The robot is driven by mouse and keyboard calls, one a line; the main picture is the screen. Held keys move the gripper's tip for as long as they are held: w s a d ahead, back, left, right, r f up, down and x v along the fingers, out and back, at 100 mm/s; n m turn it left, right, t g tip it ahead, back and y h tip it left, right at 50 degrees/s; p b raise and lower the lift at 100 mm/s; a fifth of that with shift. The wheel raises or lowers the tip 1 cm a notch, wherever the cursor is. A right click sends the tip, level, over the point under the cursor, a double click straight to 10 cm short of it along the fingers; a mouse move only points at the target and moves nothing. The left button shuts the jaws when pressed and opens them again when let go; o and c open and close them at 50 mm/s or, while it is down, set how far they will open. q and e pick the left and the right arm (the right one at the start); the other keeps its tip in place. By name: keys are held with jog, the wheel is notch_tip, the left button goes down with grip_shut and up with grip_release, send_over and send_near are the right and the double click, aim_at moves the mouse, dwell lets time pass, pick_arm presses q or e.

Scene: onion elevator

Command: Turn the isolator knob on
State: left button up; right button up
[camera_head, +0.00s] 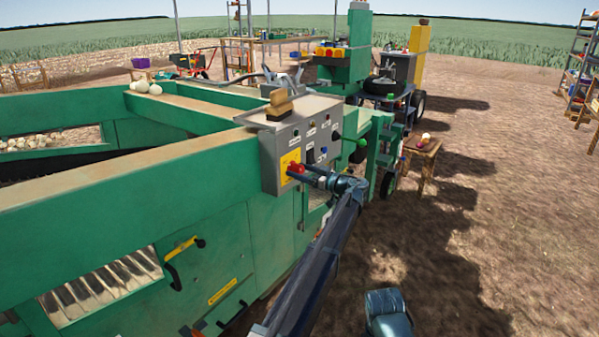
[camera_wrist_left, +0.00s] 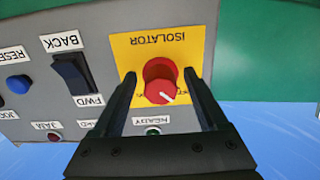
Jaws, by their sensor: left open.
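The isolator knob (camera_wrist_left: 158,72) is red and round, on a yellow plate (camera_wrist_left: 125,47) marked ISOLATOR. The wrist view shows the panel upside down. A white mark on the knob points to the lower right there. In the head view the red knob (camera_head: 296,168) is at the lower left of the grey control box (camera_head: 270,150). My left gripper (camera_wrist_left: 160,80) is open, with one finger on each side of the knob. Whether the fingers touch it I cannot tell. In the head view my left gripper (camera_head: 308,175) reaches the knob from the right.
A black BACK/FWD rocker switch (camera_wrist_left: 73,78) and a blue RESET button (camera_wrist_left: 18,84) sit beside the plate. A green READY light (camera_wrist_left: 153,132) is near one finger. The green machine (camera_head: 230,240) fills the left. Open dirt ground (camera_head: 480,230) lies right.

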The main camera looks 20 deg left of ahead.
pick_arm(q)
grip_shut()
dwell(0.4)
jog(key=shift+m, duration=0.3)
jog(key=m, duration=0.3)
jog(key=shift+m, duration=0.3)
jog(key=m, duration=0.4)
jog(key=shift+s+m, duration=0.1)
jog(key=shift+m, duration=0.2)
jog(key=m, duration=0.4)
jog(key=shift+a+r+m, duration=0.1)
jog(key=shift+r+m, duration=0.05)
jog(key=shift+m, duration=2.35)
